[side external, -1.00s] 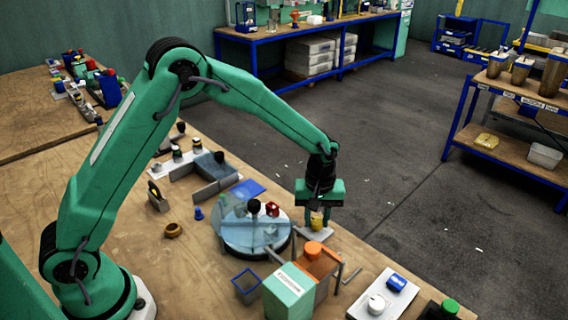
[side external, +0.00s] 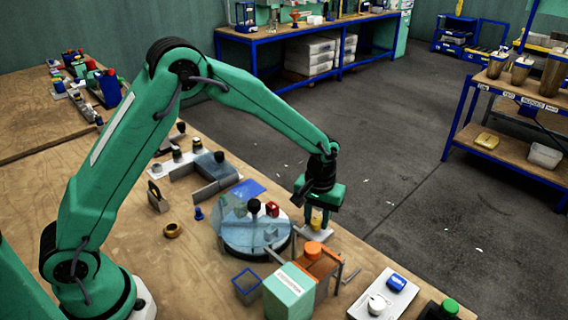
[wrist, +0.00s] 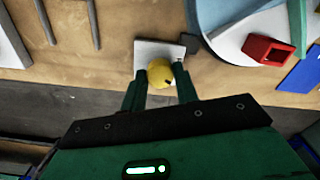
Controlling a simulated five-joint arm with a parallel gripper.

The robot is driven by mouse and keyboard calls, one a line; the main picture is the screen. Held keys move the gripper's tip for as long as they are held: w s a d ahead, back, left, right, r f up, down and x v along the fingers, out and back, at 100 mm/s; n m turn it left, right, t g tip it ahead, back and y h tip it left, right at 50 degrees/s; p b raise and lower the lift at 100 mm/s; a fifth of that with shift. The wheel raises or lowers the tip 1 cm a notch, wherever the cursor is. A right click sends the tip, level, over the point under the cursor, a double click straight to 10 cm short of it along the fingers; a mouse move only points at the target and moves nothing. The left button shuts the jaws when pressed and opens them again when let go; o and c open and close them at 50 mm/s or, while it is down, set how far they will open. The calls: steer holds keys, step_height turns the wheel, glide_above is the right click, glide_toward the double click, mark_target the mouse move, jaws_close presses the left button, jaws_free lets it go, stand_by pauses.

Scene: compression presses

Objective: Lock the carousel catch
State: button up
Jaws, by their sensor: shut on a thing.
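The carousel is a round pale disc (side external: 250,250) on the bench, with a clear bluish cover, a black knob (side external: 254,205) and a red block (side external: 272,209). Part of it shows in the wrist view at upper right (wrist: 228,38). The catch beside its rim has a yellow knob (wrist: 160,73) on a small white plate (wrist: 148,48). A dark grey tab (wrist: 191,42) lies between the plate and the disc. My gripper (wrist: 160,84) is shut on the yellow knob, one finger on each side. In the side view my gripper (side external: 319,215) partly hides the knob.
An orange-topped unit (side external: 312,248) and a pale green box (side external: 288,292) stand close in front of the catch. A white panel with a blue button (side external: 396,283) lies to the right. The bench edge runs just behind my gripper, with open floor beyond.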

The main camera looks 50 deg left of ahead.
mark_target(317, 220)
steer(key=m, duration=0.6)
steer(key=shift+r+m, duration=0.1)
steer(key=shift+m, duration=0.2)
steer(key=m, duration=0.6)
steer(key=shift+m, duration=0.3)
steer(key=o, duration=1)
steer(key=shift+r, duration=0.1)
step_height(317, 220, up, 7)
steer(key=shift+r, duration=0.3)
